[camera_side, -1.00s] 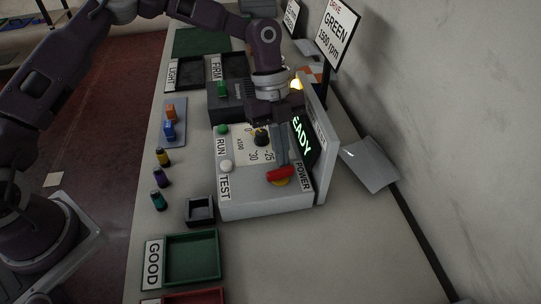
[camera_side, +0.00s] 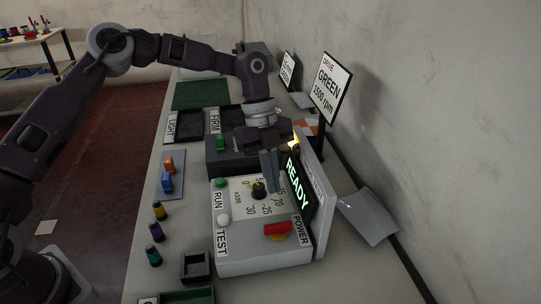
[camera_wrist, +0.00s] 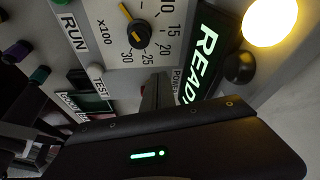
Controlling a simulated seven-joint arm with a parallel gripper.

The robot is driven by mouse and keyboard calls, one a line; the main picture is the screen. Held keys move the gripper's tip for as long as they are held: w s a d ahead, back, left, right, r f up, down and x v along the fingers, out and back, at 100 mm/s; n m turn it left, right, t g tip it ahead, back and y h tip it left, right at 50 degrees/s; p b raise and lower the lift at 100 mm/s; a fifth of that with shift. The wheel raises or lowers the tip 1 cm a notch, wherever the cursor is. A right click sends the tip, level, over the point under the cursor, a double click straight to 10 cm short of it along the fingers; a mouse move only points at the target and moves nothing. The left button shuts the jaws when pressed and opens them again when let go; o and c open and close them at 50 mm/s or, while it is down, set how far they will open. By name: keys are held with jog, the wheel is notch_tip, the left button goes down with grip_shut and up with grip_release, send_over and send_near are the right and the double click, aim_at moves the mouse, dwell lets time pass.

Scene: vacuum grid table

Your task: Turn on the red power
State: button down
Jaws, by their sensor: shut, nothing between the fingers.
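The red power switch (camera_side: 277,228) sits on a yellow base at the near right of the grey control panel (camera_side: 240,263), beside the POWER label (camera_side: 302,232). The panel's display (camera_side: 297,190) is lit and reads READY in green. My gripper (camera_side: 275,188) is shut and empty. It points down above the panel near the dial (camera_side: 258,190), apart from the red switch.
A yellow lamp (camera_wrist: 270,20) glows beside the display. A green RUN button (camera_side: 220,183) and a white TEST button (camera_side: 223,220) are on the panel's left side. Small coloured parts stand left of the panel. A GREEN 1500 rpm sign (camera_side: 329,88) stands behind.

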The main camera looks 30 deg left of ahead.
jog(key=v, duration=0.6)
jog(key=shift+w, duration=0.35)
jog(key=shift+r, duration=0.15)
jog(key=s+a+r+n+t+y, duration=0.2)
jog(key=s+a+r+n, duration=0.1)
jog(key=s+r+n, duration=0.4)
jog(key=s+a+r+n+t+y, duration=0.25)
jog(key=s+r+n, duration=0.25)
jog(key=s, duration=0.4)
jog(key=s+a+f+n+t, duration=0.1)
jog(key=s+a+n+t, duration=0.2)
jog(key=s+n, duration=0.9)
jog(key=s+a+h, duration=0.1)
jog(key=s+a, duration=0.1)
jog(key=shift+s+f, duration=0.15)
jog(key=shift+s, duration=0.25)
jog(key=shift+a, duration=0.15)
